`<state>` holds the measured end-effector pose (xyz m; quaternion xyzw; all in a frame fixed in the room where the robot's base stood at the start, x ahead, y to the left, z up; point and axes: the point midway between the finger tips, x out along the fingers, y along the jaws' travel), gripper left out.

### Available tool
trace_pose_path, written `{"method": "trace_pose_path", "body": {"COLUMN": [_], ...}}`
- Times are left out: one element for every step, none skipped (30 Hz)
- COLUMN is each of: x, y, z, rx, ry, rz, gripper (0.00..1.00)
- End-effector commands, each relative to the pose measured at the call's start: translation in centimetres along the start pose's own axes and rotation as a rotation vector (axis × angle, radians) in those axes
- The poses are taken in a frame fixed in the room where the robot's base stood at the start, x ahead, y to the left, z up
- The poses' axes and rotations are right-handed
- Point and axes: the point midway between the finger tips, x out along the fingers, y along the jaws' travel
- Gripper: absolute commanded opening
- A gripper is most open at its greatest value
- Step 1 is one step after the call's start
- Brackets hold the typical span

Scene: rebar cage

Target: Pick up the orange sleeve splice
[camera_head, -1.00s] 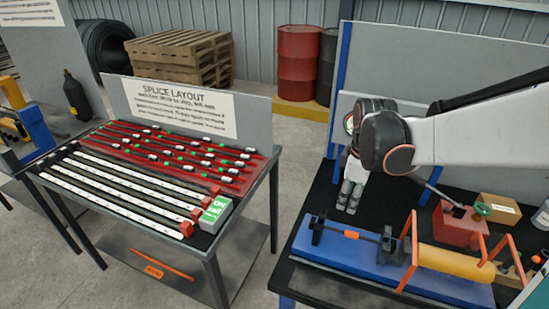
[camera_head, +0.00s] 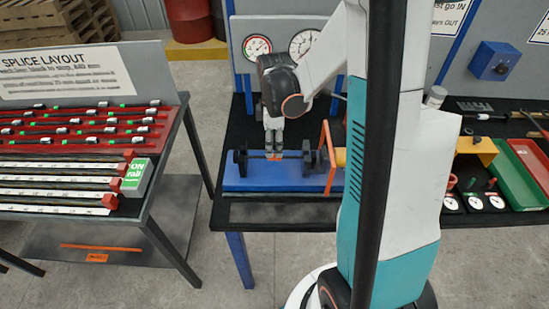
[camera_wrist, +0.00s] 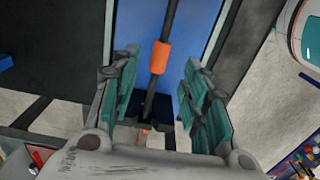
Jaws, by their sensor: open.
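The orange sleeve splice (camera_wrist: 160,57) is a short cylinder around a dark bar (camera_wrist: 171,18) in the wrist view. The bar lies across dark supports above the blue base (camera_head: 243,180) of a bench fixture. My gripper (camera_wrist: 160,92) is open, with one teal-padded finger on each side of the bar. The sleeve lies between the fingers toward the far end of the gap, and no contact shows.
An orange frame (camera_head: 328,155) stands close right of my gripper. Two gauges (camera_head: 257,47) sit on the panel behind. A splice layout table (camera_head: 80,150) with red racks is at left. Green and red trays (camera_head: 510,175) lie at right.

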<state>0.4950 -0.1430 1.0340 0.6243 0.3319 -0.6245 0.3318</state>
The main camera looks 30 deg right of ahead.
Motion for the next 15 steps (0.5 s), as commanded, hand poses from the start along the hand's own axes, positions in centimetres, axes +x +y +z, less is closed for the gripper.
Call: {"method": "trace_pose_path", "body": {"x": [0.4,0.6,1.1,1.5,1.9,2.5,3.0,3.5,4.0,4.4,4.7,4.9,5.0,5.1,5.0], "y": [0.0,0.0,0.0,0.0,0.1,0.1,0.1,0.1,0.1,0.1,0.1,0.1,0.1,0.1,0.1], "z": [0.0,0.0,0.1,0.1,0.1,0.1,0.1,0.2,0.1,0.1,0.1,0.1,0.1,0.2,0.2], "rx": [0.0,0.0,0.0,0.0,0.0,0.001,0.001,0.001,0.0,0.0,0.0,0.0,0.0,0.0,0.0], "ry": [0.0,0.0,0.0,0.0,0.0,0.0,0.0,0.0,0.0,0.0,0.0,0.0,0.0,0.0,0.0], "rz": [0.0,0.0,0.0,0.0,0.0,0.0,0.0,0.0,0.0,0.0,0.0,0.0,0.0,0.0,0.0], "gripper": [0.42,0.42,0.42,0.42,0.42,0.42,0.42,0.42,0.42,0.42,0.42,0.42,0.42,0.42,0.42]}}
